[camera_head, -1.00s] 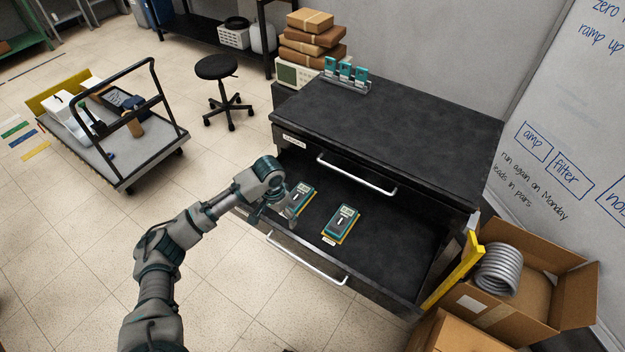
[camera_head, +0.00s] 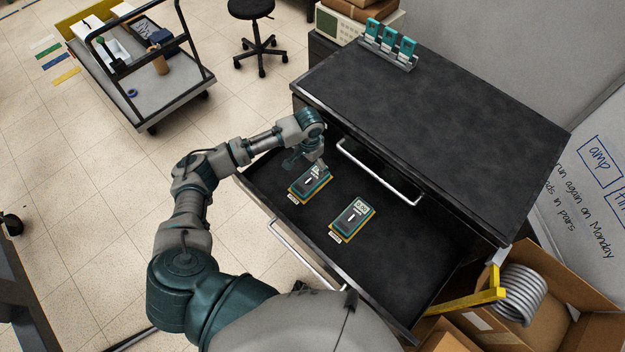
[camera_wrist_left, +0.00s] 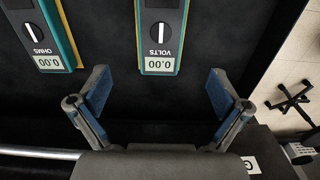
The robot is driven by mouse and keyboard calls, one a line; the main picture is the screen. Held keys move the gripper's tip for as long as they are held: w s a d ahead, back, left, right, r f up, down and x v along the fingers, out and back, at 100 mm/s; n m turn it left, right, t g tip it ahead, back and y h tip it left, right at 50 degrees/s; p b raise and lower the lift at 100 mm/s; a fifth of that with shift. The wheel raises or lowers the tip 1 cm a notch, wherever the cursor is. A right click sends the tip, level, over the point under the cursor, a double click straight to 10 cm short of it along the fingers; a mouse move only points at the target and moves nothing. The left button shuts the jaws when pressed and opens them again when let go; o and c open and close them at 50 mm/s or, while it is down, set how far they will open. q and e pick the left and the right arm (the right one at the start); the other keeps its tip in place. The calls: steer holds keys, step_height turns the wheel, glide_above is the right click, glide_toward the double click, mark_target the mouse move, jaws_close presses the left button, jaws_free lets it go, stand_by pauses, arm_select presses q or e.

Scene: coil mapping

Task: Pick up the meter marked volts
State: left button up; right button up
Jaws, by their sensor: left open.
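The meter marked VOLTS (camera_wrist_left: 160,38) is a teal and dark grey box with a dial and a 0.00 display. It lies flat in the open drawer and is the left of two meters in the head view (camera_head: 311,181). My left gripper (camera_head: 305,158) hovers just beyond its far end. In the left wrist view the open gripper (camera_wrist_left: 157,88) has its blue-padded fingers spread wide, with the display end of the meter lined up between them and nothing held. My right gripper is not in view.
A similar meter marked OHMS (camera_wrist_left: 42,36) lies beside it, to its right in the head view (camera_head: 353,216). A cardboard box with a coil (camera_head: 522,293) stands at right.

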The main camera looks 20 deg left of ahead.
arm_select(q)
glide_above(311, 178)
steer(key=f, duration=0.3)
steer(key=a+f, duration=0.1)
steer(key=f, duration=0.1)
steer(key=shift+s, duration=0.15)
steer(key=f, duration=0.2)
steer(key=d+f, duration=0.1)
steer(key=f, duration=0.1)
steer(key=shift+d+f+b, duration=0.1)
steer(key=shift+f+b, duration=0.15)
steer(key=shift+b, duration=0.1)
steer(key=shift+f, duration=0.3)
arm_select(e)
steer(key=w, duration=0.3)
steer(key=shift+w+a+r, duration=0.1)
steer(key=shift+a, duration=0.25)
